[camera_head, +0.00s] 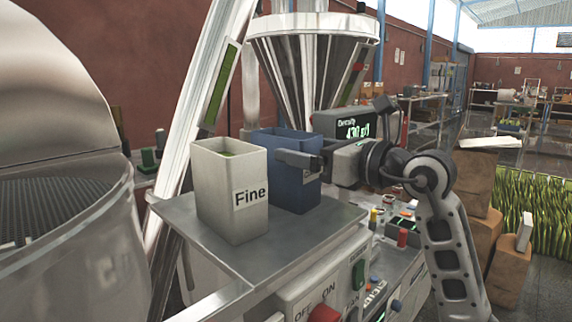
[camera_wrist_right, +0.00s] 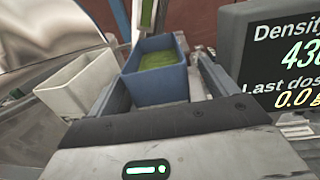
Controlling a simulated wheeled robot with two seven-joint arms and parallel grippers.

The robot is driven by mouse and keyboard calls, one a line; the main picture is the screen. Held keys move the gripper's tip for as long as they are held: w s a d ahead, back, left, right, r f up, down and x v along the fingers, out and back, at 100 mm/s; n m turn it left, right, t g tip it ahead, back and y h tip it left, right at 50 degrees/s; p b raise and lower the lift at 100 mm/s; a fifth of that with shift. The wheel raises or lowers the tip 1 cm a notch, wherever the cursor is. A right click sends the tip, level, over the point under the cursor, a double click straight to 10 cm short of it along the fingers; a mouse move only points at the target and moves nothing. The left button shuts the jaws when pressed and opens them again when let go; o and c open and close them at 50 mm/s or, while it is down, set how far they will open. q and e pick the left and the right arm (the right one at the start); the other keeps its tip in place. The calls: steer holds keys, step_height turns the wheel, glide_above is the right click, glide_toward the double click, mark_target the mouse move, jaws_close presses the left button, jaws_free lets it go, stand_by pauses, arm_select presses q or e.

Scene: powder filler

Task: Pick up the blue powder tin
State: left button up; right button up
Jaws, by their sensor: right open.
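The blue powder tin (camera_head: 283,170) stands upright on the metal tray (camera_head: 338,216), beside the white tin. In the right wrist view the blue tin (camera_wrist_right: 158,72) is open at the top and holds green powder. My right gripper (camera_head: 300,162) is at the tin, with one finger showing across its near side. In the right wrist view the open fingers (camera_wrist_right: 160,88) lie on either side of the blue tin. I cannot tell whether they touch it. My left gripper does not show.
The white tin (camera_head: 231,190) marked "Fine" stands close on the left. A density display (camera_head: 345,122) stands just behind the tin, and a metal funnel (camera_head: 315,60) hangs above. A control panel with buttons (camera_head: 325,300) is below the tray.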

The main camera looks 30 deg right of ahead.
steer(key=p+x, duration=0.1)
steer(key=x, duration=0.3)
steer(key=shift+w+a+f, duration=0.1)
steer(key=shift+a+f, duration=0.1)
steer(key=c, duration=1.2)
steer(key=shift+c, duration=0.5)
steer(key=shift+r, duration=0.15)
